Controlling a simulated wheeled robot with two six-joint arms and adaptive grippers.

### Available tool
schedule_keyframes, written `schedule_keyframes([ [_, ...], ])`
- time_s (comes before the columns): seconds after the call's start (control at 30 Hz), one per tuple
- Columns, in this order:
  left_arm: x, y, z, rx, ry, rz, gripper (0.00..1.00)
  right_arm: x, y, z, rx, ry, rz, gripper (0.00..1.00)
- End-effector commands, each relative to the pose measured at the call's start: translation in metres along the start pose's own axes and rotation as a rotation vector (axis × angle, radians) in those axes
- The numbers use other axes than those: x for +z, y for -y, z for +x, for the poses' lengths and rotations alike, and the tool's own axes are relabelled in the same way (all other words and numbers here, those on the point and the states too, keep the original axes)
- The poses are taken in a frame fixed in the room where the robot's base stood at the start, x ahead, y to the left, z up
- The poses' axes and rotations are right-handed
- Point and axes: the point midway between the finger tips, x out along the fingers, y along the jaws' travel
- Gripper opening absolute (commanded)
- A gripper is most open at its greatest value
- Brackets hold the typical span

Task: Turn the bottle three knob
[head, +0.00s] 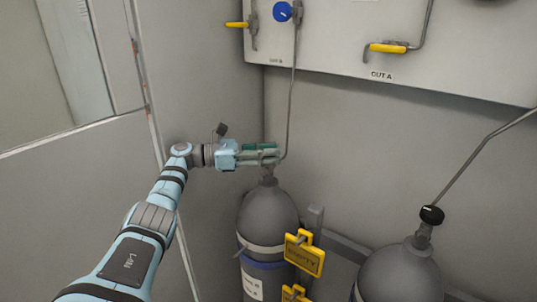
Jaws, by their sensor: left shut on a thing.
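A grey gas bottle (268,218) with a blue band stands in the corner, and a thin pipe rises from its top to the panel. My left gripper (270,154) is shut at the top of this bottle, around the place of its knob, which the fingers hide. A second grey bottle (400,274) stands at the lower right, with a black knob (432,215) on its valve. I cannot tell from the picture which bottle is number three. My right gripper is not in view.
A wall panel (330,45) above carries yellow-handled valves (388,48) and a blue knob (283,11). A pipe (482,156) slants up from the right bottle. Walls close in at left and behind.

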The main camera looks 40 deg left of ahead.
Motion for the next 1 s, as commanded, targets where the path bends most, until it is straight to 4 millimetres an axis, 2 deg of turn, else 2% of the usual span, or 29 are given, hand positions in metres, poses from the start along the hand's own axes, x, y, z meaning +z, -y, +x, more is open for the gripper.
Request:
schedule_keyframes([
  [0.07, -0.003, 0.001, 0.0, -0.002, -0.007, -0.003, 0.07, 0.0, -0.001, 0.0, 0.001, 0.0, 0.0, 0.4],
  [0.1, -0.003, 0.001, 0.0, -0.002, -0.007, -0.003, 0.36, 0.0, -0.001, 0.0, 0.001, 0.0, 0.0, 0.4],
  [0.23, -0.003, 0.001, 0.0, -0.002, -0.006, -0.002, 0.56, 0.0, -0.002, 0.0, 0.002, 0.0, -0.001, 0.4],
  [0.57, 0.002, 0.0, 0.001, -0.001, -0.002, 0.0, 0.56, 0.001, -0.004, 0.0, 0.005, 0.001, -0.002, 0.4],
  [0.67, 0.017, 0.0, 0.001, -0.001, -0.001, 0.003, 0.56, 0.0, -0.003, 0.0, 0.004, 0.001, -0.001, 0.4],
  [0.9, 0.077, 0.0, 0.0, -0.001, 0.0, 0.003, 0.56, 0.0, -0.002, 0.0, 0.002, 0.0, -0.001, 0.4],
  [1.0, 0.093, 0.0, 0.0, -0.001, -0.001, 0.001, 0.56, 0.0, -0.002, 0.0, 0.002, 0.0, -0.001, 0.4],
])
